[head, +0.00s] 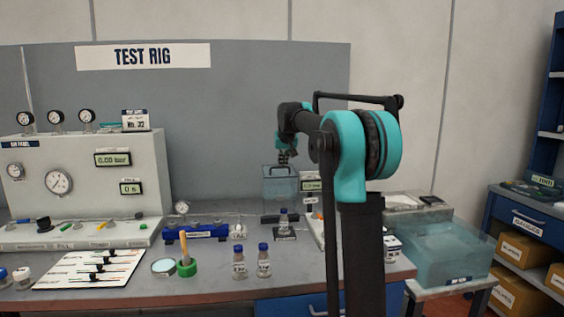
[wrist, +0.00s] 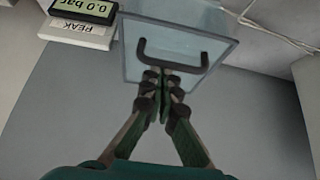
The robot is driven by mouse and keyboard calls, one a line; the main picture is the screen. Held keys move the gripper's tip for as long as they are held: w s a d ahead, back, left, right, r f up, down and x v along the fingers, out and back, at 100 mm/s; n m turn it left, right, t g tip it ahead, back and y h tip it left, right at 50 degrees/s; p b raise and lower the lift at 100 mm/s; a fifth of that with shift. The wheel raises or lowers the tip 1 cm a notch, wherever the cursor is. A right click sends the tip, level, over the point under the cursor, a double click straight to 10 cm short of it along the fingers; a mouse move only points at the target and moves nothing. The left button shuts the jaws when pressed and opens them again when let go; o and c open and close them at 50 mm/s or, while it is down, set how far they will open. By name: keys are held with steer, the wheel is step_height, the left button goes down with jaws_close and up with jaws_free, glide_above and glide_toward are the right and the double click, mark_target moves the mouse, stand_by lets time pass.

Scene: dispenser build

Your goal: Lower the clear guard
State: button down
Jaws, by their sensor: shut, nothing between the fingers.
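The clear guard (head: 279,186) is a see-through panel at the back of the bench, to the left of my arm in the head view. In the wrist view the clear guard (wrist: 177,30) has a dark U-shaped handle (wrist: 172,62). My gripper (wrist: 163,72) is shut and empty, with its fingertips at the middle of the handle; I cannot tell if they touch. In the head view my gripper (head: 284,158) is small and partly hidden, at the top of the guard.
Two blue-capped bottles (head: 251,261), a green ring with a brush (head: 186,264) and a blue block (head: 197,232) stand on the bench. A display (wrist: 84,10) reading 0.0 bar is beside the guard. A water tank (head: 440,250) is at right.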

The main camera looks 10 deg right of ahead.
steer(key=s+f+t, duration=0.3)
steer(key=s+t, duration=0.1)
steer(key=s, duration=0.4)
steer(key=s+f+t, duration=0.3)
steer(key=s+t, duration=0.1)
steer(key=s, duration=0.3)
steer(key=shift+s+f, duration=1.3)
steer(key=shift+f, duration=0.95)
steer(key=shift+s+f, duration=1.25)
steer(key=shift+f, duration=0.95)
steer(key=shift+s+f, duration=1.3)
steer(key=shift+f, duration=0.95)
